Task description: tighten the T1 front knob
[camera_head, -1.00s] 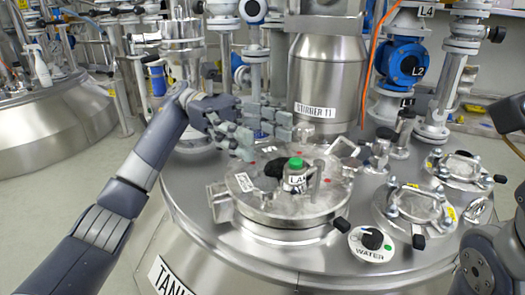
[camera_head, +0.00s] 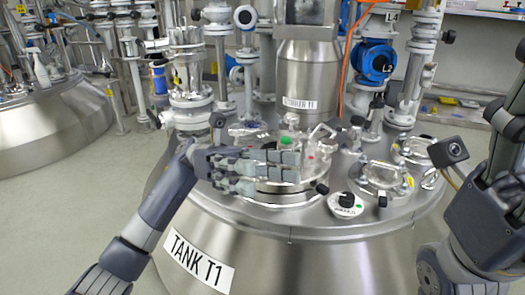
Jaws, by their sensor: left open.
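Tank T1 (camera_head: 300,240) is the steel vessel in front of me, with its round hatch lid (camera_head: 312,166) on top. A black knob (camera_head: 322,188) sits at the lid's front right edge; I cannot tell for certain whether it is the T1 front knob. My left gripper (camera_head: 283,172) is open, its grey fingers pointing right across the front of the lid. They hide the lid's front and left side, and I see nothing between them. The knob is just beyond the fingertips, apart from them. My right arm is at the right edge; its fingers are not in view.
A round WATER fitting (camera_head: 345,205) with a black knob and another black knob (camera_head: 382,201) stand right of the lid. Smaller hatches (camera_head: 382,178) lie further right. The stirrer housing (camera_head: 308,80) rises behind the lid, among pipes and valves. The air before the tank's front is clear.

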